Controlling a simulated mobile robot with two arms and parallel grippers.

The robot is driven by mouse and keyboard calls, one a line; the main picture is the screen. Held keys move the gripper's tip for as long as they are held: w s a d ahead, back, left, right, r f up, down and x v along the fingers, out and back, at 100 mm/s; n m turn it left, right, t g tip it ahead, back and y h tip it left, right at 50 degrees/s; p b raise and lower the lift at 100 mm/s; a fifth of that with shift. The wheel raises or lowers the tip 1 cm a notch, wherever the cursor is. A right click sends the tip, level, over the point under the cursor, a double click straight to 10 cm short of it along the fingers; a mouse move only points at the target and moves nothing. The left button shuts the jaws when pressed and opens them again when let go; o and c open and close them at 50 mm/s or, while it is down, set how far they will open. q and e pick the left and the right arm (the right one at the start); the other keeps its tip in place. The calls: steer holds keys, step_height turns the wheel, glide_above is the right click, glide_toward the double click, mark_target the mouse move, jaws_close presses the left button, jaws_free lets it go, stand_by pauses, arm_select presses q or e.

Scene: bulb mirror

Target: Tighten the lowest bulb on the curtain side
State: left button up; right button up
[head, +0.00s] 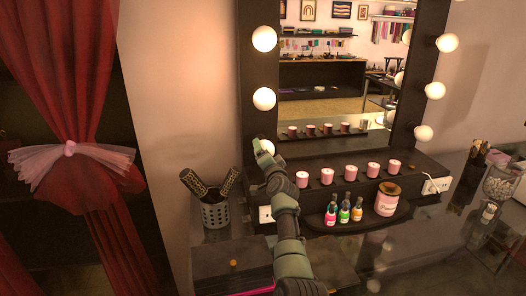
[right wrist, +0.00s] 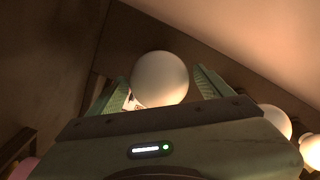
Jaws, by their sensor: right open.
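The lowest bulb (head: 267,146) on the curtain side of the mirror frame is a round white globe, partly hidden in the head view by my right gripper (head: 262,156). In the right wrist view this bulb (right wrist: 159,76) looks greyish and dimmer than its neighbours. My right gripper's green fingers (right wrist: 160,84) are open, one on each side of the bulb. I cannot tell whether either finger touches it. The red curtain (head: 75,70) with a pink tie hangs at the left. My left gripper is not in view.
Two lit bulbs (head: 264,98) sit above on the same side. Pink candles (head: 350,172) line the ledge. Small bottles (head: 344,212) and a pink jar (head: 387,200) stand on a dark shelf right of my arm. A brush cup (head: 216,213) stands left of it.

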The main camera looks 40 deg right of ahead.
steer(key=n, duration=0.7)
steer(key=shift+s+d+p, duration=0.1)
steer(key=shift+d+p, duration=0.05)
steer(key=shift+p, duration=0.2)
steer(key=n, duration=1.2)
steer(key=shift+n, duration=0.3)
steer(key=n, duration=0.5)
steer(key=shift+n, duration=0.4)
steer(key=c, duration=1.4)
steer(key=m, duration=0.4)
steer(key=shift+b, duration=0.35)
steer(key=shift+m, duration=0.6)
